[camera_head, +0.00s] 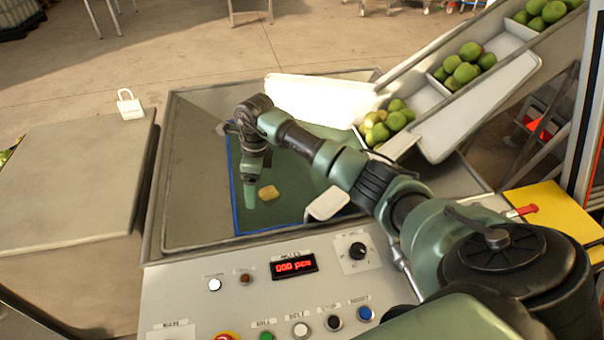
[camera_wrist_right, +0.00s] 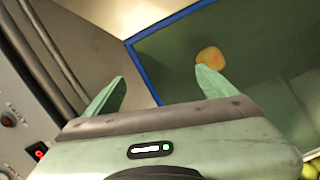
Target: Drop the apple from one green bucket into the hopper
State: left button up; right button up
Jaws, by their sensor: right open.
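A yellow apple (camera_head: 268,192) lies on the dark green, blue-edged surface inside the metal hopper (camera_head: 192,190). It also shows in the right wrist view (camera_wrist_right: 210,57), just beyond the tip of one finger. My right arm reaches in from the right over the hopper. My right gripper (camera_head: 250,198) points down beside the apple, to its left in the head view. In the right wrist view my right gripper (camera_wrist_right: 160,78) has its fingers wide apart with nothing between them. I cannot tell if a finger touches the apple. No green bucket is clearly visible. My left gripper is out of view.
An inclined conveyor (camera_head: 440,130) with green apples (camera_head: 463,65) in compartments rises at the right. A control panel (camera_head: 230,300) with buttons and a red display borders the hopper's near side. A flat-topped grey box (camera_head: 65,185) stands left. A yellow plate (camera_head: 555,210) lies right.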

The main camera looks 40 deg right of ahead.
notch_tip(320, 180, up, 8)
jog(key=shift+s+d+b, duration=0.3)
jog(key=shift+d+b, duration=0.05)
jog(key=shift+f, duration=0.15)
